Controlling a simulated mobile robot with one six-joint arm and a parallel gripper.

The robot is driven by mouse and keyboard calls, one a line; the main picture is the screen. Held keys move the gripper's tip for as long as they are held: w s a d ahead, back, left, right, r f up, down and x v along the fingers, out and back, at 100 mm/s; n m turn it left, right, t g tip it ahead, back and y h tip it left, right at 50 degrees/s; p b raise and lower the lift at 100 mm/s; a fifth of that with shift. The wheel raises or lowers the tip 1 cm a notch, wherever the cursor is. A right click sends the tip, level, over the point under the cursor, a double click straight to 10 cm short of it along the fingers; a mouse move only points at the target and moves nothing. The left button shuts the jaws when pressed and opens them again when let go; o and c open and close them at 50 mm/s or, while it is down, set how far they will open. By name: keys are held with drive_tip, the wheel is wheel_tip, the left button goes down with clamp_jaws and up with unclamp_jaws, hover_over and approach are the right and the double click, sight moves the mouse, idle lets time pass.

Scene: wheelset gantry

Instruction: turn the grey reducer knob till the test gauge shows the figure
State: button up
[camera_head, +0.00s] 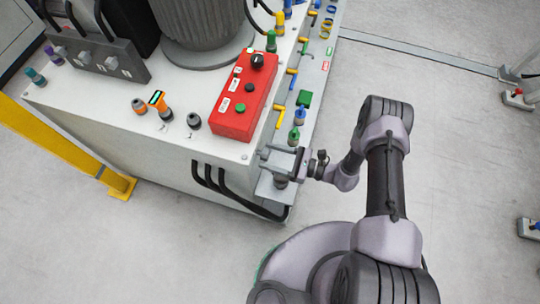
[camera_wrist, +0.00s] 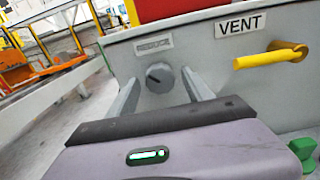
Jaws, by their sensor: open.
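The grey reducer knob (camera_wrist: 160,77) is round with a dark slot across its face, below a REDUCE plate (camera_wrist: 154,43) on the grey panel. My gripper (camera_wrist: 161,84) is open, with one finger on each side of the knob. I cannot tell whether either finger touches it. In the head view my gripper (camera_head: 264,159) is at the near right corner of the white bench, and the knob cannot be made out there. An orange device with a small greenish screen (camera_head: 156,98), possibly the test gauge, stands on the bench top; its figure is too small to read.
A yellow handle (camera_wrist: 270,58) under the VENT label (camera_wrist: 240,25) is right of the knob. A red control box (camera_head: 244,98) sits on the bench. Green and yellow fittings line its right side. Black hoses (camera_head: 225,185) hang below the corner. Floor at right is mostly clear.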

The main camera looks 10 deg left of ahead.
drive_tip(key=shift+a, duration=0.2)
clamp_jaws()
drive_tip(key=shift+m, duration=0.3)
drive_tip(key=m+b, duration=0.3)
drive_tip(key=m, duration=0.5)
drive_tip(key=shift+m+b, duration=0.3)
idle(0.4)
unclamp_jaws()
